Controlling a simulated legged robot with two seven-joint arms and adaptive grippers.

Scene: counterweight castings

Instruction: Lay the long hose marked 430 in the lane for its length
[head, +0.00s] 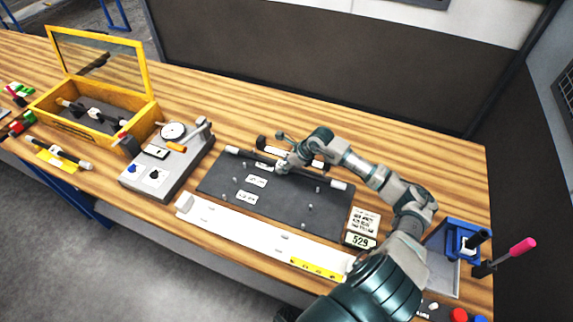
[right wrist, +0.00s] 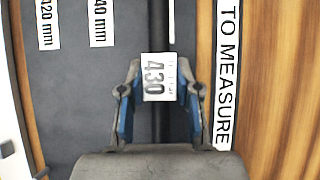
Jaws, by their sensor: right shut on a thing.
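The long black hose (head: 318,178) has pale ends and runs along the back part of the dark mat (head: 285,208). In the right wrist view it passes between the fingers, and its white tag (right wrist: 158,77) reads 430. My right gripper (head: 283,167) is shut on the hose near its middle; the fingers (right wrist: 160,92) also show in the right wrist view. Two lane labels, 420 mm (right wrist: 48,24) and 440 mm (right wrist: 102,22), lie on the mat. Whether the hose touches the mat I cannot tell. My left gripper is not in view.
Several small pegs (head: 310,207) stand on the mat. A TO MEASURE strip (right wrist: 228,75) lies behind it. A white board (head: 250,230) lies in front, a 529 display (head: 360,241) at the right. A dial gauge fixture (head: 165,160) and yellow lidded box (head: 140,115) stand left.

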